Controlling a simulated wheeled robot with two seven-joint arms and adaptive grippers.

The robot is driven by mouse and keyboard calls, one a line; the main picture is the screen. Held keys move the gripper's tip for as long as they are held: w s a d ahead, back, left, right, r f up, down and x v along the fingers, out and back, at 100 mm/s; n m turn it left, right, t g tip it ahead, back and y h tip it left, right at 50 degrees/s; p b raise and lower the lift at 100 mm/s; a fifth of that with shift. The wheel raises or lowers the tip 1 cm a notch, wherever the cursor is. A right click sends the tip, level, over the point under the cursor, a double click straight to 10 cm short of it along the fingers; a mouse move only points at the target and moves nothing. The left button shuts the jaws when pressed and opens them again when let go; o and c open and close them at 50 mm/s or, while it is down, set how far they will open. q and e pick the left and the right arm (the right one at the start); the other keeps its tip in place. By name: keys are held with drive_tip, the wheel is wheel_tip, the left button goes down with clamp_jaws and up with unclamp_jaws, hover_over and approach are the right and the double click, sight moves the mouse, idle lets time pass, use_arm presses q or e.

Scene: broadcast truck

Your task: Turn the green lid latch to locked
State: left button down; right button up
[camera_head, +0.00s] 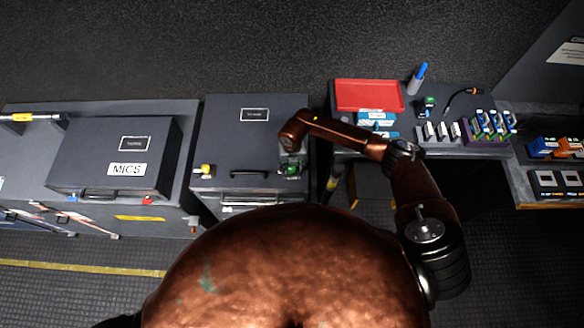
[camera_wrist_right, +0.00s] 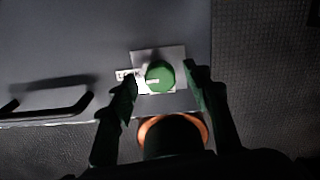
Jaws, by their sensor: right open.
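The green lid latch (camera_head: 292,170) is a round knob at the front right corner of a dark grey case (camera_head: 225,125). In the right wrist view, the green latch (camera_wrist_right: 160,76) sits on a small metal plate, with a pale mark on its face pointing left and a white label to its left. My right gripper (camera_wrist_right: 160,78) is open, with one finger left and one right of the latch; I cannot tell whether either touches it. In the head view, my right gripper (camera_head: 292,160) reaches over the case's right front corner. My left gripper is not in view.
A yellow latch (camera_head: 205,170) is at the case's front left and a black handle (camera_head: 250,174) between the latches. A MICS case (camera_head: 120,150) stands to the left. A table to the right holds a red tray (camera_head: 369,95) and several small items.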

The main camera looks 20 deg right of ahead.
sight(292, 169)
wheel_tip(292, 169, up, 12)
idle(0.5)
idle(0.4)
